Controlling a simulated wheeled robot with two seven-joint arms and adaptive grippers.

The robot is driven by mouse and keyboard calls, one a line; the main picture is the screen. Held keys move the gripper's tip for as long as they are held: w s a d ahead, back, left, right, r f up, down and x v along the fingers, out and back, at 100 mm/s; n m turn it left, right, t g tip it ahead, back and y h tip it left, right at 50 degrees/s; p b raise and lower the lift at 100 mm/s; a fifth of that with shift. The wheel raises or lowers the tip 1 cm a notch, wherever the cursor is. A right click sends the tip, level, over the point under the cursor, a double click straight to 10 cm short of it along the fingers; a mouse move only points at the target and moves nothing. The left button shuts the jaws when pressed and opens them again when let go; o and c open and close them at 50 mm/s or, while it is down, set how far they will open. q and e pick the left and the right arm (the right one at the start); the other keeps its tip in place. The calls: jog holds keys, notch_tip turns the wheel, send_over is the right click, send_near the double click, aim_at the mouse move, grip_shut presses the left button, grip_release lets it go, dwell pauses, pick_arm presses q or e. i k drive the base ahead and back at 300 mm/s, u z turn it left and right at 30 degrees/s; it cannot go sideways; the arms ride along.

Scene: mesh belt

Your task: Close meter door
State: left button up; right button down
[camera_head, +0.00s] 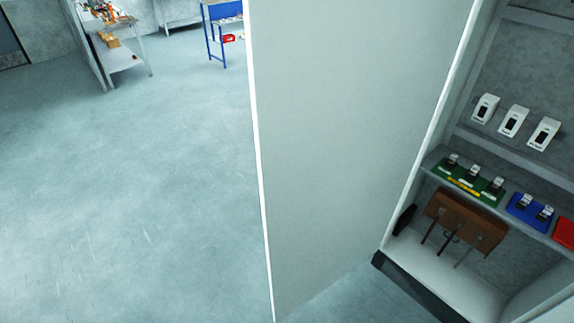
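The meter door (350,150) is a tall, plain pale panel in the middle of the head view. It stands open, swung out from the left side of the meter cabinet (430,262). Its free edge is the bright line at the left, and its hinge side meets the cabinet frame at the right. The cabinet's inside is in plain view. Neither of my grippers shows in this view, so their place relative to the door cannot be seen. The door's top is cut off by the frame.
Inside the cabinet are white devices (513,121), a green block (470,181), a blue block (529,211), a red block (565,232) and a brown box (465,222). Open floor (130,190) fills the left. A shelf table (122,62) and blue stand (210,40) are far back.

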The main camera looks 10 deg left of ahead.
aim_at(346, 94)
jog(key=u, duration=2.2)
jog(key=i, duration=3.45)
jog(key=z, duration=4.45)
jog(key=i, duration=1.65)
